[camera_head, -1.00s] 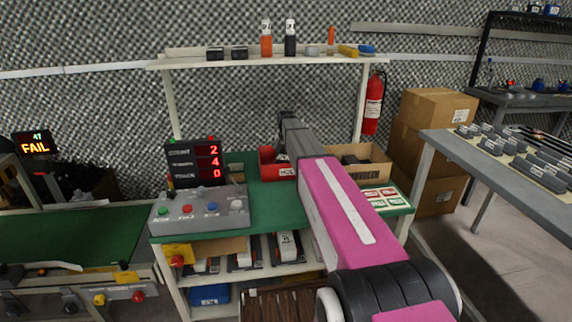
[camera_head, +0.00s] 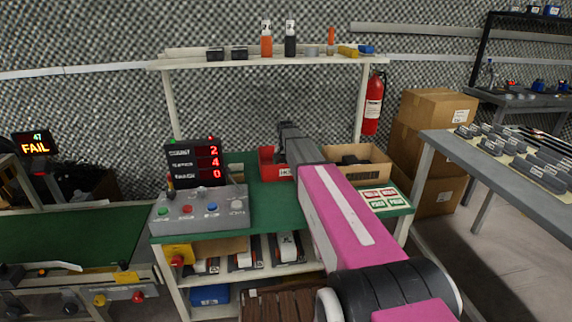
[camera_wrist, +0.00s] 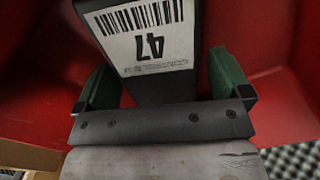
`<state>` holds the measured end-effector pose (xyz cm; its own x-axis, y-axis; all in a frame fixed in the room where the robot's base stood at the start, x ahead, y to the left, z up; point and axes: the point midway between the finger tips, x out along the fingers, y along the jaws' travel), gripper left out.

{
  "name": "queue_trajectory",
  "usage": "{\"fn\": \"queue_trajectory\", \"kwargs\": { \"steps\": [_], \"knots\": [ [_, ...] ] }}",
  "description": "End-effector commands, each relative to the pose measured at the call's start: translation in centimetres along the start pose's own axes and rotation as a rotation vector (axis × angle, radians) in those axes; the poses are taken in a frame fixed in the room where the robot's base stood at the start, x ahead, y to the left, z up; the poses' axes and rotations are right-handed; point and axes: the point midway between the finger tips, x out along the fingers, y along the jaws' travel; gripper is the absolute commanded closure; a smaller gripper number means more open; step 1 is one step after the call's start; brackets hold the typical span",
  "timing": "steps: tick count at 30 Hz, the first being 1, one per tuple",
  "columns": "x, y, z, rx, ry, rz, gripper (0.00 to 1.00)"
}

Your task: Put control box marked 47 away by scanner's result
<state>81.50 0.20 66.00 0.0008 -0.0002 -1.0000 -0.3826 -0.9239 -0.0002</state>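The control box marked 47 (camera_wrist: 150,45) is dark, with a white label and barcode, and shows in the wrist view. It lies between the green finger pads of my gripper (camera_wrist: 160,62), with narrow gaps seeming to show on both sides, so the fingers look open around it. Red walls of a bin (camera_wrist: 275,50) surround them. In the head view a red bin (camera_head: 267,160) with a partly hidden white label stands on the green bench, behind my arm. The control box is hidden there. The scanner's display (camera_head: 36,143) at the left reads 47 FAIL.
A cardboard box (camera_head: 372,172) with dark items stands right of the red bin. A counter display (camera_head: 194,163) and button panel (camera_head: 200,211) stand at the bench's left. A shelf (camera_head: 270,60) spans above. A card with red and green labels (camera_head: 382,198) lies at the right.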

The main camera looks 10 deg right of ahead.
Motion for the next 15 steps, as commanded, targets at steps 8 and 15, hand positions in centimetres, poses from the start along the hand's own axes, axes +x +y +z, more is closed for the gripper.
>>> {"fn": "queue_trajectory", "kwargs": {
  "steps": [8,15],
  "knots": [
    [-0.6,0.0,0.0,0.0,0.0,0.0,0.05],
    [-4.3,0.0,0.0,0.0,0.002,-0.001,0.05]
  ]
}}
